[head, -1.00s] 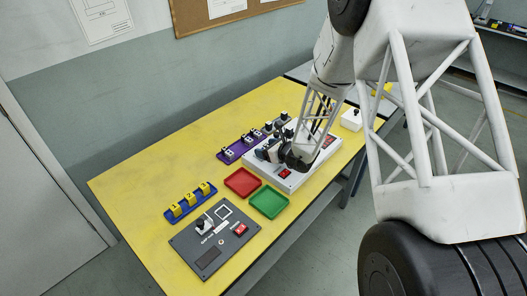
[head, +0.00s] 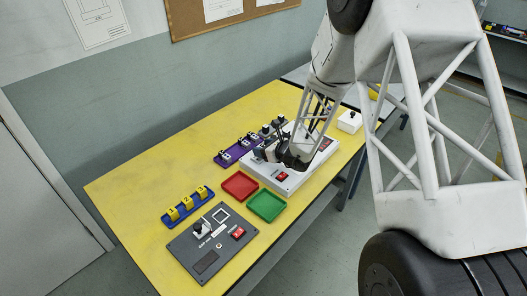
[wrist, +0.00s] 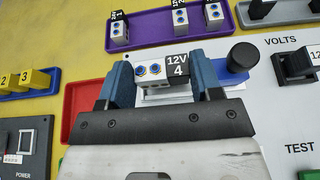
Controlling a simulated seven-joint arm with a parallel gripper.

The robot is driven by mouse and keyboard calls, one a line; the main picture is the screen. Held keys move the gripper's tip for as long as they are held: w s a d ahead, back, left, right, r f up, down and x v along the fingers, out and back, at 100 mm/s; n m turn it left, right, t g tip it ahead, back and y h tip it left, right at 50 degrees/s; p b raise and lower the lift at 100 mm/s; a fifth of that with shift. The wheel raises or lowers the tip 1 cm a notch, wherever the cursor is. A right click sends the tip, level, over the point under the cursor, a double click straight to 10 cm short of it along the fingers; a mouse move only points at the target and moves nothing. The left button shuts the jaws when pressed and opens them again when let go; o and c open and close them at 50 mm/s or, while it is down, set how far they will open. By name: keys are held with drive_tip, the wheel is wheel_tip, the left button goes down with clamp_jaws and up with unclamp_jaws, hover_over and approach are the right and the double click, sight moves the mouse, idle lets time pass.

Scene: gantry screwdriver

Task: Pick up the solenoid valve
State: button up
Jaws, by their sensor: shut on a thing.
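The solenoid valve (wrist: 153,71) is a light grey block with two blue-ringed ports and a black "12V 4" label. It sits between the two blue fingers of my gripper (wrist: 166,78), which is shut on it. A white-framed spot on the white test panel (wrist: 285,75) lies right behind and below it. I cannot tell whether the valve is clear of the panel. In the head view my gripper (head: 268,153) is over the left part of the panel, and the valve is hard to make out there.
A purple tray (wrist: 150,39) with several similar blocks lies behind the panel. A red tray (head: 240,185), a green tray (head: 267,206), a blue rack with yellow blocks (head: 187,207) and a grey power box (head: 213,242) stand to the left and in front. A black knob (wrist: 243,56) stands close right of the valve.

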drive_tip(key=shift+r, duration=0.6)
drive_tip(key=shift+s+r, duration=0.25)
drive_tip(key=shift+r, duration=0.05)
drive_tip(key=s+d+r, duration=0.1)
drive_tip(key=s+d, duration=0.1)
drive_tip(key=s, duration=1.3)
drive_tip(key=shift+s+d+r, duration=0.15)
drive_tip(key=shift+d, duration=0.25)
drive_tip(key=shift+a, duration=0.1)
